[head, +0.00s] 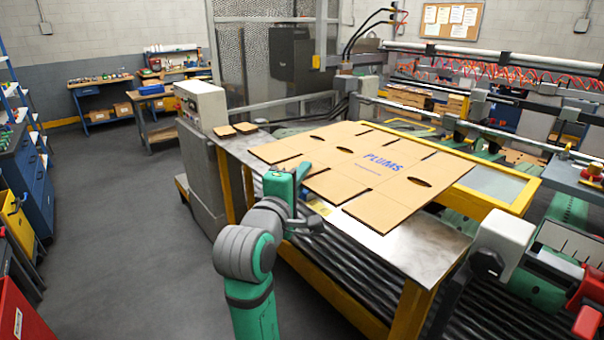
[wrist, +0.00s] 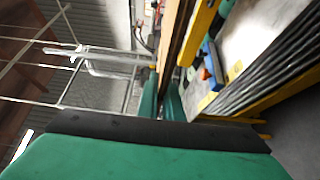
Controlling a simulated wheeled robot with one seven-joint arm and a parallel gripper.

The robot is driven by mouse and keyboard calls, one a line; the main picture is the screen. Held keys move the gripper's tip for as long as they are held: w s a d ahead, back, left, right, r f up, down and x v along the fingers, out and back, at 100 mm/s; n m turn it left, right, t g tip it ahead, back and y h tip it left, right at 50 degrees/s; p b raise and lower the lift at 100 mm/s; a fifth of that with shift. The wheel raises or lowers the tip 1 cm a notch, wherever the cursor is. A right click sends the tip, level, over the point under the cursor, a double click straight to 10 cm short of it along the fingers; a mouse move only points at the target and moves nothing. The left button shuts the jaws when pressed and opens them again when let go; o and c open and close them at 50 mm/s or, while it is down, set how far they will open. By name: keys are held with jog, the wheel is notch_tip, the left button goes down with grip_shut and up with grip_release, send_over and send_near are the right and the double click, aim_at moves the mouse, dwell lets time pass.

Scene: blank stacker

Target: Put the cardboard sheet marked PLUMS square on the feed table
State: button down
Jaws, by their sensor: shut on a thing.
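The tan cardboard sheet (head: 335,148) has blue PLUMS lettering, dark hand holes and slots. It extends over the metal feed table (head: 420,240), with its far right part by the yellow frame. My green gripper (head: 302,178) is shut on the sheet's near edge. In the wrist view, the sheet (wrist: 172,35) shows edge-on as a brown strip running up from between the gripper's fingers (wrist: 168,98).
A grey control box (head: 202,104) stands at the table's left end, with two small brown pieces (head: 234,128) beside it. A yellow frame (head: 510,195) and machine rails border the far right. Black rollers (head: 330,262) lie below the table. The floor at left is clear.

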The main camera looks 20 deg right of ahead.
dwell(0.3)
notch_tip(320, 180, down, 20)
jog(key=shift+d, duration=0.45)
dwell(0.7)
jog(key=shift+w+r, duration=0.1)
dwell(0.4)
